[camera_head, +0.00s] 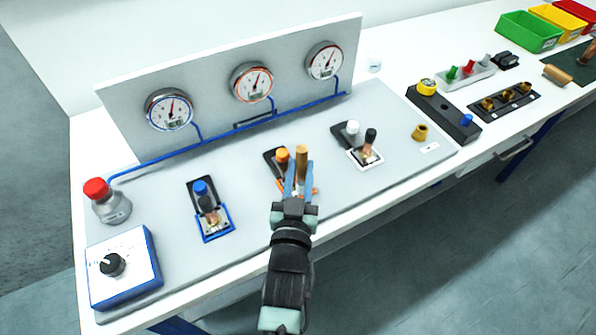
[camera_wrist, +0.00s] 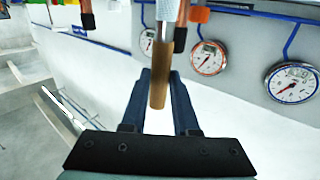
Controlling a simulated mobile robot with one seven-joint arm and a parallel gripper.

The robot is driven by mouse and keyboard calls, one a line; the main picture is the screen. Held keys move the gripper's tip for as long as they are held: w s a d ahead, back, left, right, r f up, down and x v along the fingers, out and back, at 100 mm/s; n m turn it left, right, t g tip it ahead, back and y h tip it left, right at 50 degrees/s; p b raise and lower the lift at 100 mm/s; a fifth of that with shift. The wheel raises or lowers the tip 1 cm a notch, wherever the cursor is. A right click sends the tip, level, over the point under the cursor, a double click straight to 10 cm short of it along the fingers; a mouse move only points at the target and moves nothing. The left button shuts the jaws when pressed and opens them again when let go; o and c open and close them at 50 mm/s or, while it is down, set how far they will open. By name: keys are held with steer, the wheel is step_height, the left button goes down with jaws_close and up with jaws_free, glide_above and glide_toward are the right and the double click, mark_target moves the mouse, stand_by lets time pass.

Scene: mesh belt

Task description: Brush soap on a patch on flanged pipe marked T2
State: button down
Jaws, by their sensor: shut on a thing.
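My gripper (camera_head: 299,172) is shut on a wooden-handled tool (camera_head: 302,152), held upright over the middle station of the grey panel. The middle station has an orange knob (camera_head: 282,155) and an orange frame, mostly covered by my gripper. The left station has a blue knob (camera_head: 200,187) and a blue frame. The right station has a white knob (camera_head: 352,127) and a white frame. I cannot read a T2 mark on any pipe.
Three round gauges (camera_head: 252,82) stand on the upright board behind, joined by a blue tube. A red-capped bottle (camera_head: 107,201) and a blue box with a dial (camera_head: 122,267) are at the left. A brass cup (camera_head: 420,132) is at the panel's right end. Coloured bins (camera_head: 530,32) stand far right.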

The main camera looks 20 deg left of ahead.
steer(key=shift+s+d+r+p, duration=0.35)
steer(key=shift+s+r+p, duration=0.1)
steer(key=shift+p, duration=0.2)
steer(key=shift+s+d+r+p, duration=0.2)
steer(key=shift+d+p, duration=0.1)
steer(key=shift+d, duration=0.15)
step_height(320, 180, up, 6)
steer(key=s+d+p, duration=0.1)
steer(key=d+p, duration=0.1)
steer(key=p, duration=0.2)
steer(key=shift+s+d, duration=0.2)
steer(key=shift+s, duration=0.2)
steer(key=shift+f, duration=0.2)
steer(key=s+d+f+m+h, duration=0.3)
steer(key=s+d+f+h, duration=0.2)
steer(key=s+d+f, duration=0.5)
step_height(320, 180, down, 2)
steer(key=d, duration=0.2)
steer(key=shift+s+d+f+m+t+h, duration=0.25)
steer(key=shift+d+m+t+h, duration=0.05)
steer(key=shift+t, duration=0.1)
